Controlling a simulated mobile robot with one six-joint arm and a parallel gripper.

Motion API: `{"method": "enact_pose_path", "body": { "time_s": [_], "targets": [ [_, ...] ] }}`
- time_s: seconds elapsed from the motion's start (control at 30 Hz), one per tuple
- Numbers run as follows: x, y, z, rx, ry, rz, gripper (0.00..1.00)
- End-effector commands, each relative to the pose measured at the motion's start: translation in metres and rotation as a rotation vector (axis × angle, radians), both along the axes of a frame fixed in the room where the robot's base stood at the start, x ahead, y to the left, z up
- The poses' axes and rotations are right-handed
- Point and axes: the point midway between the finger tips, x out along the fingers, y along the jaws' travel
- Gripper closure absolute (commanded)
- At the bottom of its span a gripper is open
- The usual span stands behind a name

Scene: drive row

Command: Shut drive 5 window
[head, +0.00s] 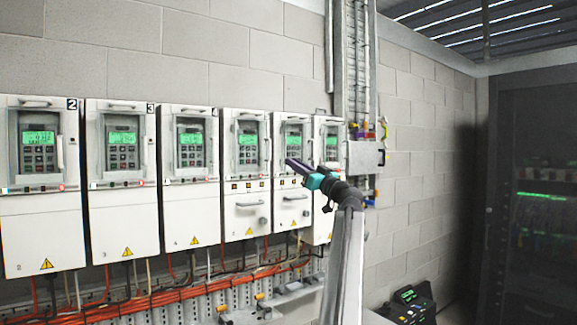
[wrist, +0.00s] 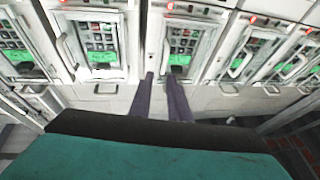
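Drive 5, fourth from the left by the row's order, has its window (head: 248,142) over a keypad and green display. A grey handle shows at the window's right side. I cannot tell how far this window stands from the cabinet. My gripper (head: 289,162), with purple fingers and a teal body, is in front of the drive to its right, beside drive 5's right edge. A drive's keypad and green display (wrist: 180,58) show just past the tips.
Drives 2 (head: 28,230), 3 (head: 122,222) and 4 (head: 190,215) stand to the left. Orange cables (head: 170,298) run below the row. A conduit column (head: 352,60) is at right, and a dark rack (head: 535,200) is farther right.

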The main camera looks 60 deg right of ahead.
Motion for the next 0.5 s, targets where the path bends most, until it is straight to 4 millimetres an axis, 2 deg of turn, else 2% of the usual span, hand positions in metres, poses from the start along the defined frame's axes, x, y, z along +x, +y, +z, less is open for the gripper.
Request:
{"method": "enact_pose_path", "body": {
  "time_s": [0.2, 0.5],
  "targets": [
    [-0.0133, 0.0059, -0.0060, -0.002, -0.001, 0.001, 0.83],
    [-0.0141, 0.0063, -0.0055, -0.001, 0.000, 0.002, 0.83]
  ]
}}
